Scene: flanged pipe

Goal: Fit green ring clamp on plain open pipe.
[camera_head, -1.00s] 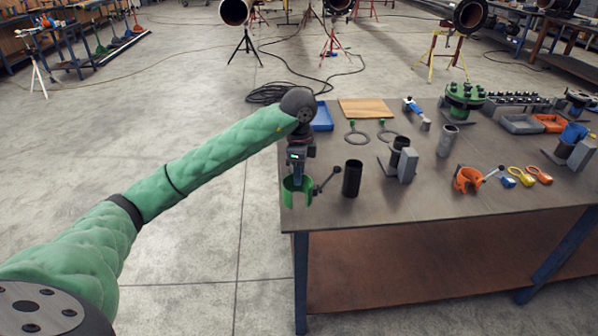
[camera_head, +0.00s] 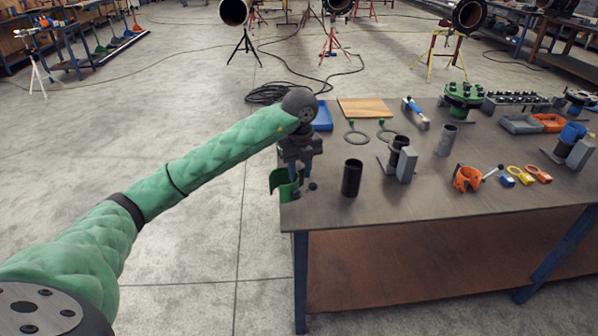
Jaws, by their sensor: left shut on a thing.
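The green ring clamp (camera_head: 282,184) is at the left front corner of the table. My left gripper (camera_head: 299,187) is shut on it, and the clamp hangs at the table's left edge. Its dark lever knob (camera_head: 313,186) shows to the right of the fingers, which partly hide the clamp. A plain black open pipe (camera_head: 352,178) stands upright on the table, to the right of the clamp and apart from it. A grey pipe (camera_head: 446,140) also stands upright farther back. My right gripper is not in view.
A black pipe in a grey block (camera_head: 406,163) stands right of the black pipe. An orange clamp (camera_head: 466,179) lies farther right. Two rings (camera_head: 357,138), a blue tray (camera_head: 322,116) and a wooden board (camera_head: 362,108) lie behind. The front strip of the table (camera_head: 420,205) is clear.

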